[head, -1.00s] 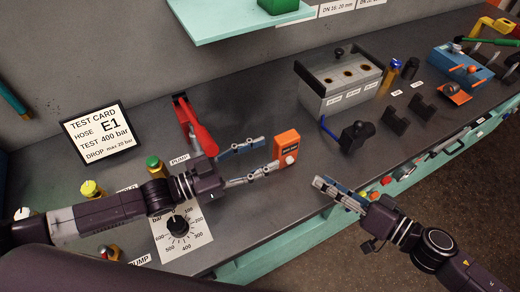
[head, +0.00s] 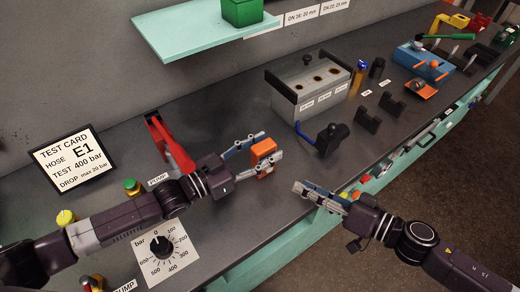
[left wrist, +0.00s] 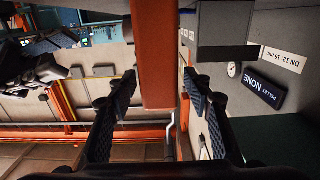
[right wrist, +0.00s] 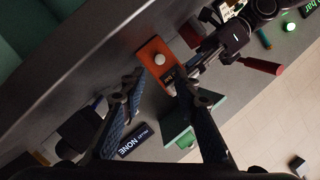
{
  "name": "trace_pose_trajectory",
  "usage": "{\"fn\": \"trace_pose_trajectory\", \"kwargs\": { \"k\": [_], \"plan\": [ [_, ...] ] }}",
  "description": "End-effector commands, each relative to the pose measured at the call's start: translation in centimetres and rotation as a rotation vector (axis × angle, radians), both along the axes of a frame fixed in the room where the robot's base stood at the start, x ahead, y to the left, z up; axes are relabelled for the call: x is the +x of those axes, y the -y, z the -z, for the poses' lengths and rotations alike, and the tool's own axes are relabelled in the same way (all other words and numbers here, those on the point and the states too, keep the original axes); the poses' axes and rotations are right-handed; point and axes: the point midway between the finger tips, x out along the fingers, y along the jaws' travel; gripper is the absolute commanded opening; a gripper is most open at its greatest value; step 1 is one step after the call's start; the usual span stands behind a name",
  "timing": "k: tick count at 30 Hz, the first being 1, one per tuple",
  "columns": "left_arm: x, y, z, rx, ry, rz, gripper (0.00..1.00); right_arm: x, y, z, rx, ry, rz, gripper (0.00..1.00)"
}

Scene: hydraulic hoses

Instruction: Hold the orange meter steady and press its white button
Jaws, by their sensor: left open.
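The orange meter (head: 264,149) stands on the grey bench. My left gripper (head: 258,149) is open, with one finger on each side of the meter. In the left wrist view the meter's orange body (left wrist: 157,55) lies between the two spread fingers; I cannot tell whether either touches it. The right wrist view shows the meter (right wrist: 175,72) with its round white button (right wrist: 160,59) facing that camera; the head view does not clearly show the button. My right gripper (head: 318,192) is at the bench's front edge, apart from the meter. Its fingers are spread and empty in the right wrist view (right wrist: 158,92).
A red-handled tool (head: 168,145) lies behind my left arm. A dial (head: 162,246) is in front of it. A grey block with holes (head: 312,85) and a black part with a blue handle (head: 328,138) stand farther right. Bare bench lies between the meter and that block.

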Motion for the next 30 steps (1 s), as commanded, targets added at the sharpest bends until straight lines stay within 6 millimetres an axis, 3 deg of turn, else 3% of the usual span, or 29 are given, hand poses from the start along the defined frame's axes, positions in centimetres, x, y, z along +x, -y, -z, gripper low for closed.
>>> {"fn": "trace_pose_trajectory", "kwargs": {
  "k": [2,15,17,24,30],
  "plan": [
    [-0.01,0.0,0.01,0.0,0.0,0.0,0.46,0.0,0.0,0.0,0.0,0.0,0.0,0.29],
    [-0.03,-0.03,0.01,0.0,0.0,0.0,0.0,0.0,0.0,0.0,0.0,0.0,0.0,0.29],
    [-0.03,-0.03,0.0,0.0,0.0,0.0,0.0,0.0,0.0,0.0,0.0,0.0,0.0,0.27],
    [-0.04,-0.03,0.01,0.0,0.0,0.0,0.0,0.0,0.0,0.0,0.0,0.0,0.0,0.0],
    [-0.04,-0.03,0.01,0.0,0.0,0.0,0.0,0.0,0.0,0.0,0.0,0.0,0.0,0.0]
  ]
}}
